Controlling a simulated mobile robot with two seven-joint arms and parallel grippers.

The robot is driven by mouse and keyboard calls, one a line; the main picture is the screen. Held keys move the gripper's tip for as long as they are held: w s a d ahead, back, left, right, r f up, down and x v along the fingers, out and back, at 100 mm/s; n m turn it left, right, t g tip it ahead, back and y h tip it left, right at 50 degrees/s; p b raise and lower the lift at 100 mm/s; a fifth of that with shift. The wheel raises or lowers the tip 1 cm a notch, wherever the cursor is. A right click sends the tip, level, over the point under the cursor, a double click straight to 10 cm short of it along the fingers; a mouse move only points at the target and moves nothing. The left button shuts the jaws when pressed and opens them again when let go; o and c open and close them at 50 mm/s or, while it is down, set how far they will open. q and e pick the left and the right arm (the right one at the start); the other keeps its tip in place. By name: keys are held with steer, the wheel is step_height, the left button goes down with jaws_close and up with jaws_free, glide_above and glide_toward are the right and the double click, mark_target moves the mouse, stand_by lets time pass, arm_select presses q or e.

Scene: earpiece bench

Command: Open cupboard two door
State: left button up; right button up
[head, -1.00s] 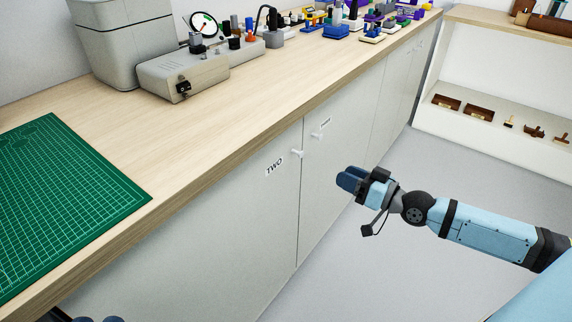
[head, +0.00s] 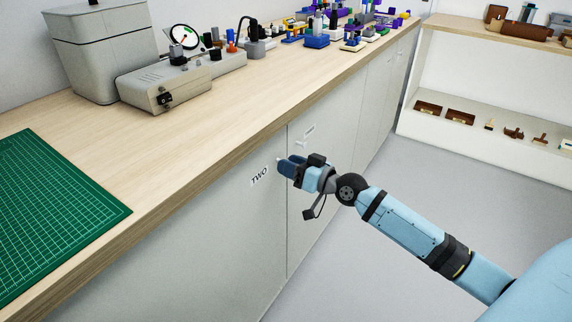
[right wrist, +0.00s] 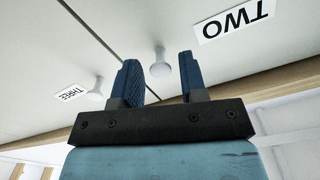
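The cupboard two door (head: 215,235) is a flat pale grey panel under the bench top, closed flush with its neighbour. Its label TWO (head: 260,176) also shows in the right wrist view (right wrist: 239,20). My right gripper (head: 285,166) is open at the door's upper right corner and largely hides the knob in the head view. In the right wrist view the white round knob of door two (right wrist: 160,62) stands in the gap between the two blue fingertips (right wrist: 158,68). I see no contact between fingers and knob. My left gripper is not in view.
Door three, with its THREE label (right wrist: 72,92) and knob (right wrist: 96,90), adjoins on the right. The wooden bench top (head: 200,140) overhangs above, with a green cutting mat (head: 60,205) and a grey instrument (head: 170,85). The floor (head: 400,195) in front is clear.

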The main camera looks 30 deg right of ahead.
steer(key=shift+x, duration=0.75)
jaws_close()
steer(key=shift+s, duration=0.15)
